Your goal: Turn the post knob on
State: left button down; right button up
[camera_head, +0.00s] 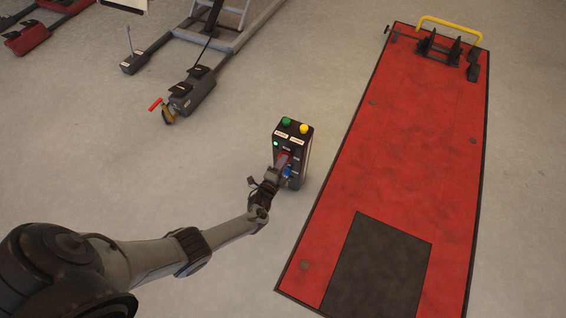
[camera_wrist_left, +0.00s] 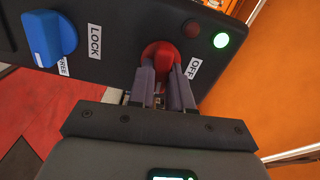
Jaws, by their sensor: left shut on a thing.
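The control post (camera_head: 304,158) stands on the floor left of the red lift. Its panel carries a red knob (camera_wrist_left: 161,52) beside an OFF label (camera_wrist_left: 194,68). A blue knob (camera_wrist_left: 48,38) sits by the LOCK and FREE labels. A green lamp (camera_wrist_left: 221,40) is lit, and a dark red lamp (camera_wrist_left: 192,28) next to it looks unlit. My left gripper (camera_wrist_left: 162,72) is shut on the red knob, with a finger on either side of it. In the head view my left gripper (camera_head: 281,166) covers part of the panel. My right gripper is out of view.
A green button (camera_head: 287,121) and a yellow button (camera_head: 303,128) top the post. The red lift platform (camera_head: 410,130) lies to the right. A grey lift frame (camera_head: 190,95) is at the upper left. The floor around the post is clear.

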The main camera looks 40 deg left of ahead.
pick_arm(q)
jog(key=shift+m, duration=0.6)
jog(key=c, duration=1)
grip_release()
jog(key=shift+c, duration=0.2)
jog(key=shift+s, duration=0.1)
jog(key=p+v, duration=0.4)
jog(key=v, duration=0.6)
jog(key=shift+s, duration=0.3)
